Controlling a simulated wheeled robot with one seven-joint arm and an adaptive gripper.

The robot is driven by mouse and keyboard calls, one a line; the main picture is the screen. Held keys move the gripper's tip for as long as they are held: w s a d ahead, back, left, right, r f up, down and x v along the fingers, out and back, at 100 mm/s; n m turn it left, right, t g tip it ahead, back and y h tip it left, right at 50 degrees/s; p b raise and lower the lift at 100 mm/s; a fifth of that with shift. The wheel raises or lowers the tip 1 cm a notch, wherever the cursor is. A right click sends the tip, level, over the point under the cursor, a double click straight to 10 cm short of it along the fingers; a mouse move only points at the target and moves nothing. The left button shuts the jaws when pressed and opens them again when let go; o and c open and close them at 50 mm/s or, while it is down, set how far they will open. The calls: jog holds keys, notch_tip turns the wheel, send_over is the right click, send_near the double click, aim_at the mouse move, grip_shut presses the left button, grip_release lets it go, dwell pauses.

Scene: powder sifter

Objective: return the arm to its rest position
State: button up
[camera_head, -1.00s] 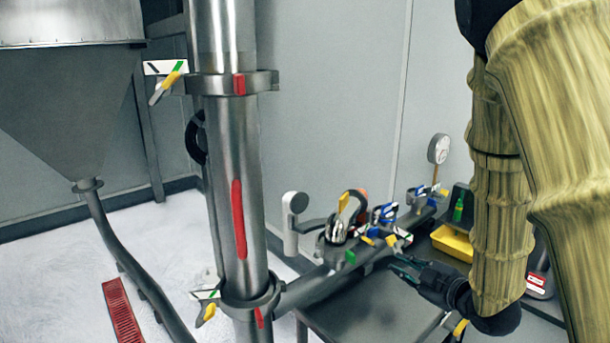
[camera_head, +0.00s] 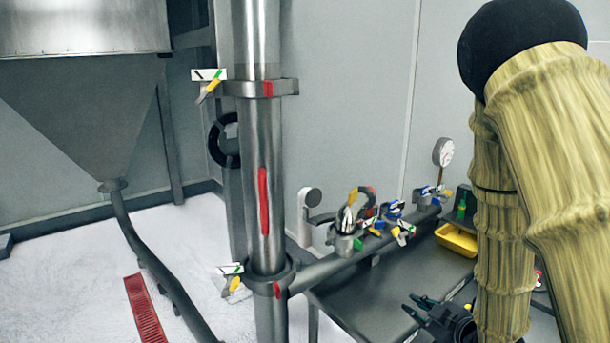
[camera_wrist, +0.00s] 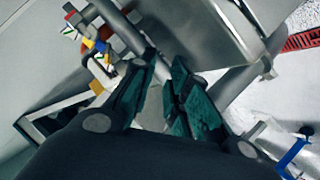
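My gripper (camera_head: 417,306) is at the lower right of the head view, below and in front of the horizontal pipe, near the grey table. Its dark teal fingers point left and are apart with nothing between them. In the wrist view my gripper (camera_wrist: 163,62) also shows its two fingers with an empty gap. My arm, in a yellowish sleeve, fills the right side of the head view and hides part of the table.
A steel vertical pipe (camera_head: 262,150) with clamps joins a horizontal pipe (camera_head: 330,268) carrying valves and a gauge (camera_head: 443,152). A grey table (camera_head: 390,290) holds a yellow tray (camera_head: 457,240). A hopper (camera_head: 85,110) stands left. A red grate (camera_head: 145,312) lies on the white floor.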

jog(key=s+a+f+m+g+h, duration=0.15)
jog(key=s+f+m+g, duration=0.25)
jog(key=s+f, duration=0.95)
jog(key=s+a+f+m+g+h, duration=0.15)
jog(key=s+f+m+g, duration=0.35)
jog(key=s+f, duration=0.85)
jog(key=s+a+f+m+g+h, duration=0.1)
jog(key=s+f+m+g, duration=0.1)
jog(key=s+f, duration=0.6)
jog(key=shift+s+f+m+g, duration=0.4)
jog(key=shift+s+g, duration=0.3)
jog(key=shift+s, duration=0.1)
jog(key=shift+a, duration=0.1)
